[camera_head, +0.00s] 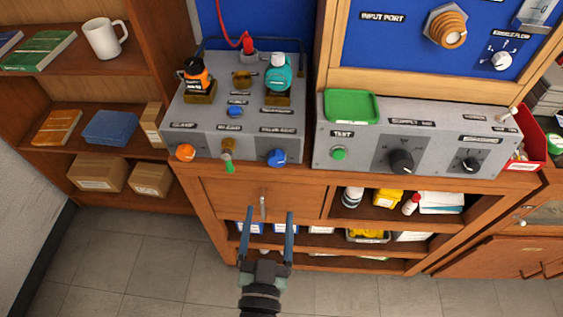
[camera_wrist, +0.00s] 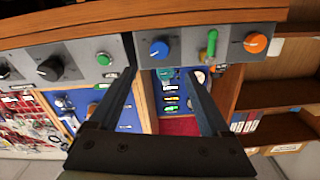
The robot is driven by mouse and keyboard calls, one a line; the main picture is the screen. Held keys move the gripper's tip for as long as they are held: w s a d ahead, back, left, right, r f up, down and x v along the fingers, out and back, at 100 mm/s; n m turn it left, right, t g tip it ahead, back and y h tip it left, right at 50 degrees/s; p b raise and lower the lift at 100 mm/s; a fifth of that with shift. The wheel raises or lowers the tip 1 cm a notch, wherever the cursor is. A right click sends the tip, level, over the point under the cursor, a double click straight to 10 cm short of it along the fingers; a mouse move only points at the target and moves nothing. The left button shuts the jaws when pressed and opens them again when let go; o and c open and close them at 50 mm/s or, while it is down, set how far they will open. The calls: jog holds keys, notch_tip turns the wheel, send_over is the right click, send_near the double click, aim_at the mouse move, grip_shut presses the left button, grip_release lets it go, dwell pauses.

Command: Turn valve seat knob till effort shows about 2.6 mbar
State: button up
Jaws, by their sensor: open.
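The blue knob (camera_head: 276,157) sits on the front right of the left grey box, below a label that seems to read VALVE SEAT. The blue knob also shows in the wrist view (camera_wrist: 159,49), near the top between my fingers. My gripper (camera_head: 270,213) is open and empty, in front of the cabinet and below the knob, apart from it. Its two dark fingers also show in the wrist view (camera_wrist: 158,65). I see no readable effort value in either view.
The left box (camera_head: 205,138) also bears an orange knob (camera_head: 185,152), a green-tipped lever (camera_head: 229,158) and bottles on top. The right box (camera_head: 450,140) has a green button (camera_head: 338,153) and black knobs (camera_head: 402,161). Cabinet shelves lie below; the tiled floor (camera_head: 120,270) is clear.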

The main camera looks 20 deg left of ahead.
aim_at(276, 163)
jog(key=x, duration=1.3)
grip_shut()
jog(key=shift+m, duration=0.7)
grip_release()
